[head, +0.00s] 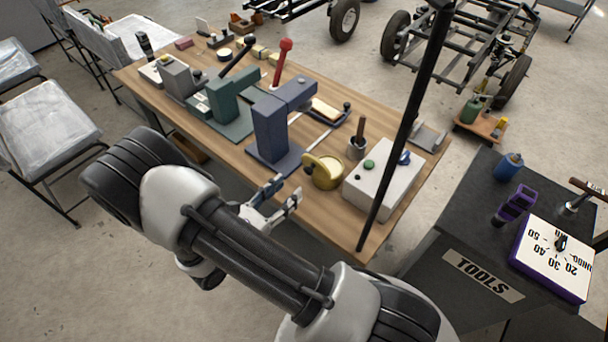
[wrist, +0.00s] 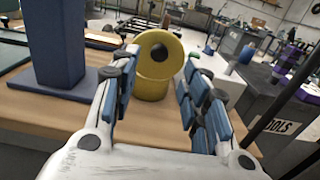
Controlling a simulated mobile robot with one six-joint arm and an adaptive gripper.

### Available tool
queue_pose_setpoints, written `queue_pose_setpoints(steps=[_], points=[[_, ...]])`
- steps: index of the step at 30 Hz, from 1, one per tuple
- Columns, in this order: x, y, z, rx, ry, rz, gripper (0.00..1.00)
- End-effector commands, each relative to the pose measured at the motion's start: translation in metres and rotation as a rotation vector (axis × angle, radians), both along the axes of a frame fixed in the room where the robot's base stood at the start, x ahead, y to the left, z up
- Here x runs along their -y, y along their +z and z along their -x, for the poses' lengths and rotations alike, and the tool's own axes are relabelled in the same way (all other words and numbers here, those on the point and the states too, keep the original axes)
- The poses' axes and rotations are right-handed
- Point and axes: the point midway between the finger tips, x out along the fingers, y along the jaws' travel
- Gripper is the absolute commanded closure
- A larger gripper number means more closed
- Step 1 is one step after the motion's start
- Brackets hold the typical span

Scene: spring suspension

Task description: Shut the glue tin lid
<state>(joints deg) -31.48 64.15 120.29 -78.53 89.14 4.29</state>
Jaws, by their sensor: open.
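The glue tin (head: 328,184) is a short, round yellow tin on the wooden workbench, left of a pale box. Its yellow lid (head: 312,164) stands raised at the tin's near left side. In the wrist view the lid (wrist: 170,49) faces me as an upright disc with a dark round spot at its middle, above the tin body (wrist: 152,90). My gripper (head: 284,191) is open and empty, at the bench's near edge to the left of the tin. In the wrist view its fingers (wrist: 160,65) spread to either side of the tin, apart from it.
A dark blue press (head: 270,130) stands left of the tin, with a green press (head: 228,105) beyond. The pale box (head: 378,190) with buttons is close on the right. A cup (head: 356,150) holding a brown handle stands behind the tin. A black post (head: 405,125) rises at the right.

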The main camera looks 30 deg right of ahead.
Motion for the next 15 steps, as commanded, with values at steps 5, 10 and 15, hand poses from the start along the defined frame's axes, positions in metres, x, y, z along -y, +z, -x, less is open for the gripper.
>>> queue_pose_setpoints(steps=[5, 10, 15], points=[[0.037, -0.001, -0.012, 0.000, -0.006, -0.001, 0.58], [0.061, -0.001, -0.022, 0.002, -0.004, -0.002, 0.58], [0.072, 0.000, -0.026, 0.001, -0.002, 0.000, 0.58]])
